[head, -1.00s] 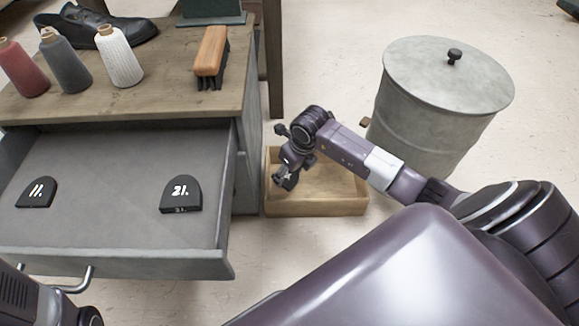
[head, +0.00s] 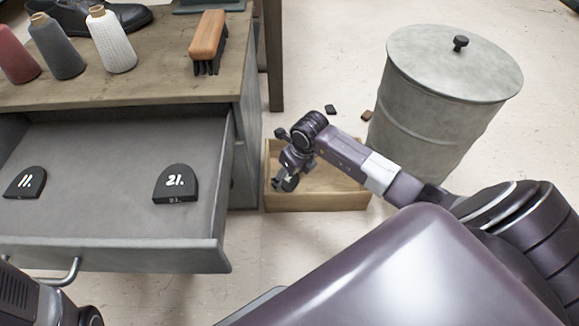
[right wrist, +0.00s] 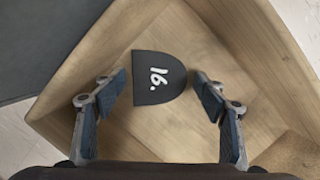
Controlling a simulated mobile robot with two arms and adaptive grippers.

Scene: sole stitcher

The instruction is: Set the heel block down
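A black heel block marked "16." (right wrist: 158,80) lies on the floor of a wooden box, in the right wrist view. My right gripper (right wrist: 163,90) is open around it, with a gap between each finger and the block. In the head view my right gripper (head: 288,182) is inside the left end of the wooden box (head: 318,201); the block is hard to make out there. Two other heel blocks, "11." (head: 24,183) and "21." (head: 175,184), lie apart in the open drawer (head: 100,215). Part of my left arm shows at the lower left, without its fingers.
The box stands on the floor beside the workbench (head: 130,88). A lidded metal bin (head: 432,125) stands behind it to the right. Small dark (head: 331,109) and brown (head: 367,115) pieces lie on the floor. A brush (head: 208,42) and thread spools (head: 112,40) stand on the bench.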

